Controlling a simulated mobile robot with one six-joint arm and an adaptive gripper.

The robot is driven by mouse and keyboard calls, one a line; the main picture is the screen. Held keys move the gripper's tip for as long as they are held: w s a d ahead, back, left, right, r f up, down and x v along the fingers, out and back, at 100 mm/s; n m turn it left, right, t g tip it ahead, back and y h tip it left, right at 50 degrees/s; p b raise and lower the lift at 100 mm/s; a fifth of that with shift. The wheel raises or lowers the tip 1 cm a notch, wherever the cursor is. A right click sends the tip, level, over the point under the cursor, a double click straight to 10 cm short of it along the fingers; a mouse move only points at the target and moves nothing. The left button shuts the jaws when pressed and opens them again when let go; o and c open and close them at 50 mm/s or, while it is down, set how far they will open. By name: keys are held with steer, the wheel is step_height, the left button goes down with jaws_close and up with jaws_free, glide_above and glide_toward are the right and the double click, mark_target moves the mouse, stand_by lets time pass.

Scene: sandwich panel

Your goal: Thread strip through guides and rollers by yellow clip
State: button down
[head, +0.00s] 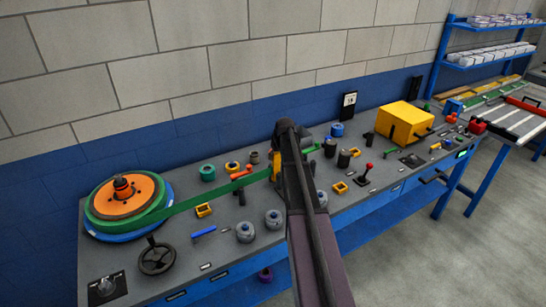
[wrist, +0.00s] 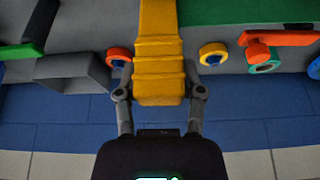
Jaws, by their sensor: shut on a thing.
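The green strip (head: 215,192) runs from the large reel (head: 125,195) at the left of the bench to the yellow clip (head: 277,165). My gripper (wrist: 160,85) is shut on the ribbed yellow clip (wrist: 158,50), one finger on each side in the wrist view. Part of the green strip (wrist: 250,12) shows at the upper right there. In the head view my dark arm hides the gripper and much of the clip's surroundings. Black rollers (head: 344,159) stand just right of my arm. A green piece (head: 313,148) shows beside them; I cannot tell whether it is strip.
A yellow box (head: 403,122) stands further right on the grey bench. Orange and yellow rings (wrist: 213,53) lie near the clip. A blue wall is behind.

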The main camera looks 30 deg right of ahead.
steer(key=d, duration=0.6)
steer(key=shift+d, duration=0.4)
stand_by(0.7)
steer(key=shift+d, duration=0.15)
stand_by(0.3)
steer(key=d, duration=0.8)
steer(key=shift+d, duration=0.4)
stand_by(1.1)
steer(key=shift+d, duration=0.1)
steer(key=d, duration=0.8)
steer(key=shift+d, duration=0.4)
stand_by(1.3)
steer(key=shift+d, duration=0.2)
stand_by(0.3)
